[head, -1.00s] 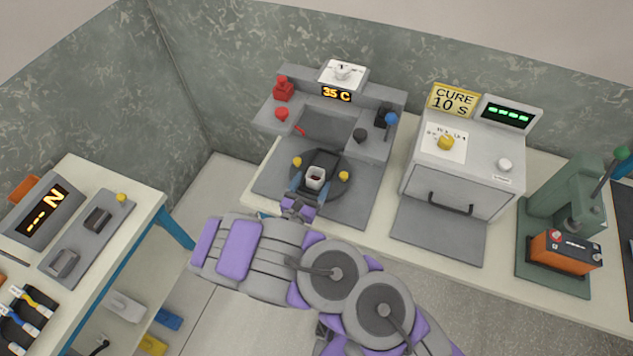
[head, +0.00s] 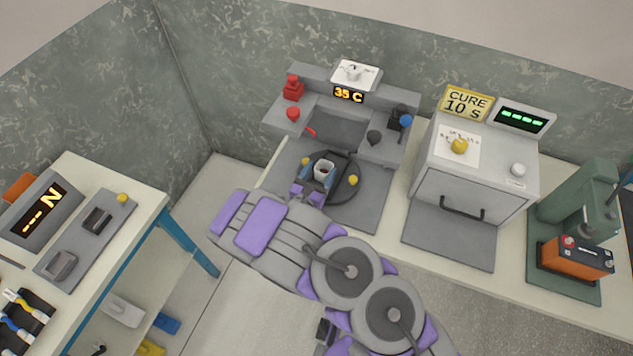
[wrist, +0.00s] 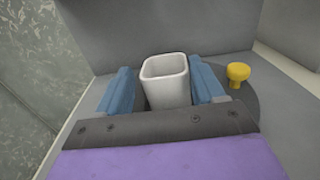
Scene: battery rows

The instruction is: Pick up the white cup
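The white cup (head: 323,170) is small, square-rimmed and upright, over the round dark plate (head: 352,193) of the grey station. In the wrist view the cup (wrist: 167,82) stands between the two blue fingers of my gripper (wrist: 163,88). The right finger is very close to the cup's side, and a dark gap shows between the left finger and the cup. The gripper looks open around the cup. In the head view my gripper (head: 309,187) is low at the station, and the arm hides part of it. The cup's base is hidden in the wrist view.
Yellow knobs flank the plate; one (wrist: 238,74) shows right of my gripper. The station's grey wall (wrist: 160,30) rises behind the cup. To the right stand a cure oven (head: 475,170) and a green press (head: 580,205) with an orange battery (head: 577,257).

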